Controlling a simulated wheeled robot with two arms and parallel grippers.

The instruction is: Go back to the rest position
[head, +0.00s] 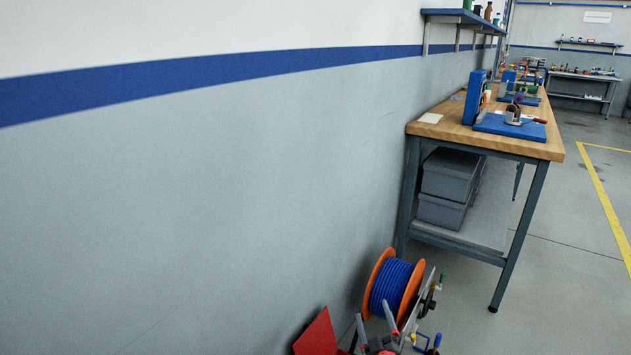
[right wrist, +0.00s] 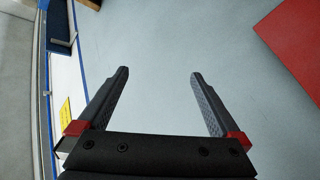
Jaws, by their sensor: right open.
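My right gripper (head: 374,311) shows at the bottom of the head view, its two grey fingers with red bases pointing up and apart. In the right wrist view my right gripper (right wrist: 158,76) is open, with nothing between its fingers. In the head view it appears in front of the lower part of an orange spool of blue cable; I cannot tell the gap between them. My left gripper is not in view.
The orange spool (head: 392,286) and a red panel (head: 318,336) are low in the head view. A workbench (head: 448,126) with blue fixtures stands right, grey bins (head: 449,174) beneath. A grey wall (head: 200,200) fills the left. Floor right of the bench is clear.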

